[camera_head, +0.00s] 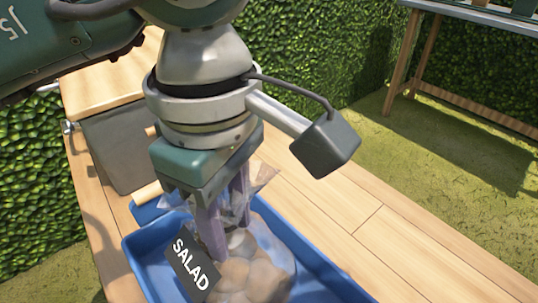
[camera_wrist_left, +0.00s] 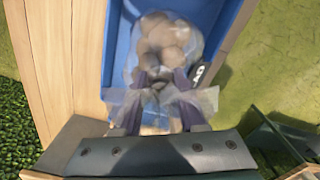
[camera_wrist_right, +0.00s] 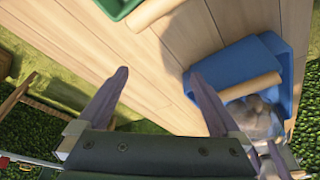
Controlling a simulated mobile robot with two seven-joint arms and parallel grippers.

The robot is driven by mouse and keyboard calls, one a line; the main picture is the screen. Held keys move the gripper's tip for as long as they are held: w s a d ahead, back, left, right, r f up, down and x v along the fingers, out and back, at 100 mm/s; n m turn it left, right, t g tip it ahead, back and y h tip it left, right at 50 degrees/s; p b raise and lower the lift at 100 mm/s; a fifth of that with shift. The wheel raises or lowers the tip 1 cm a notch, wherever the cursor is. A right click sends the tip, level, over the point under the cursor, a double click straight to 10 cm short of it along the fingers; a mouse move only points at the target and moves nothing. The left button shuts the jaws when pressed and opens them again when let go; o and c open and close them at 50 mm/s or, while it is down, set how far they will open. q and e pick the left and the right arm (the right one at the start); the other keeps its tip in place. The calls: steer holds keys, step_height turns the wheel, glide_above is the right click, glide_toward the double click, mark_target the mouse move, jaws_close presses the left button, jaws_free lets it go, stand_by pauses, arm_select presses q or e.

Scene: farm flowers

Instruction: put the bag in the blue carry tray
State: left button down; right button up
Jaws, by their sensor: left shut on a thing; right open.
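The clear bag of round brown produce (camera_head: 254,277) is inside the walls of the blue carry tray (camera_head: 134,268) in the head view. I cannot tell whether it rests on the tray floor. My left gripper (camera_head: 226,222) points down and is shut on the bag's gathered neck. The left wrist view shows the bag (camera_wrist_left: 165,42) beyond the left fingertips (camera_wrist_left: 160,88), with the blue tray (camera_wrist_left: 122,40) around it. My right gripper (camera_wrist_right: 160,92) is open and empty, with the blue tray (camera_wrist_right: 240,66) beyond its fingers.
A wooden handle (camera_wrist_right: 250,86) spans the tray. Bare tabletop lies to the right. A green container (camera_wrist_right: 116,6) shows in the right wrist view.

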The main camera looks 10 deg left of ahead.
mark_target(234, 249)
arm_select(q)
steer(key=shift+f+b, duration=0.5)
steer(key=shift+f, duration=2.1)
steer(key=shift+w+f, duration=0.1)
steer(key=shift+f, duration=0.05)
steer(key=shift+c, duration=2.3)
jaws_free()
